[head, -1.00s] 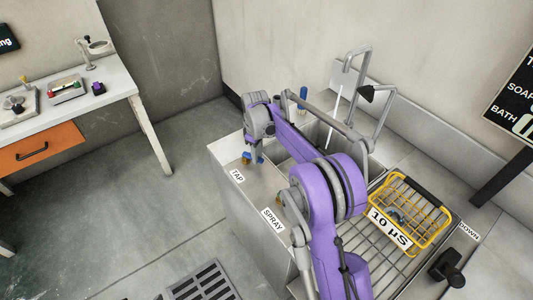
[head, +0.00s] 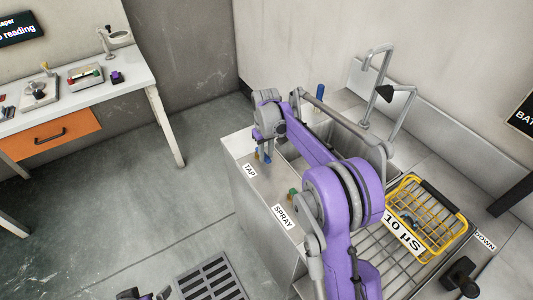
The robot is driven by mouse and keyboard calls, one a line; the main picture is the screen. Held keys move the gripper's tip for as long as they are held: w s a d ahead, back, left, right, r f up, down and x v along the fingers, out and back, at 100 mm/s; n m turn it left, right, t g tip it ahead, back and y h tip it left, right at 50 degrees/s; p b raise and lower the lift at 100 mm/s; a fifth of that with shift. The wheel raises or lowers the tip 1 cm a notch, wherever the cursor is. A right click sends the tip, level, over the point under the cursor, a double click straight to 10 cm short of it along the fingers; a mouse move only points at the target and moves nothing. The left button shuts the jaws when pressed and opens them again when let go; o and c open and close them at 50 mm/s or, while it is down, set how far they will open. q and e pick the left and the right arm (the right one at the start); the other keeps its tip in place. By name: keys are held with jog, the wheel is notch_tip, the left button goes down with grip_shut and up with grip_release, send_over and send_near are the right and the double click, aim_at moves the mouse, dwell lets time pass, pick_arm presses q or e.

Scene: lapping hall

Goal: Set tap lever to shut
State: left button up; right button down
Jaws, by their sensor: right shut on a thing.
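The TAP label (head: 250,171) is on the front rim of the metal sink unit (head: 240,150). The tap lever (head: 266,158), a small blue and brass part, shows just behind that label. My right gripper (head: 262,150) comes down over it from above and is shut on it. The gripper hides most of the lever, so its exact angle is hard to read.
The SPRAY label (head: 284,217) and a brass and green fitting (head: 292,194) are nearer me. A yellow basket (head: 430,222) stands on the rack to the right. A bent grey pipe (head: 372,75) rises behind. A floor grate (head: 210,278) lies in front.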

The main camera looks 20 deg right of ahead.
aim_at(266, 157)
jog(key=c, duration=0.7)
grip_release()
jog(key=shift+r, duration=0.1)
notch_tip(266, 157, up, 11)
jog(key=shift+f+p, duration=0.15)
jog(key=shift+p, duration=0.15)
jog(key=shift+a, duration=0.1)
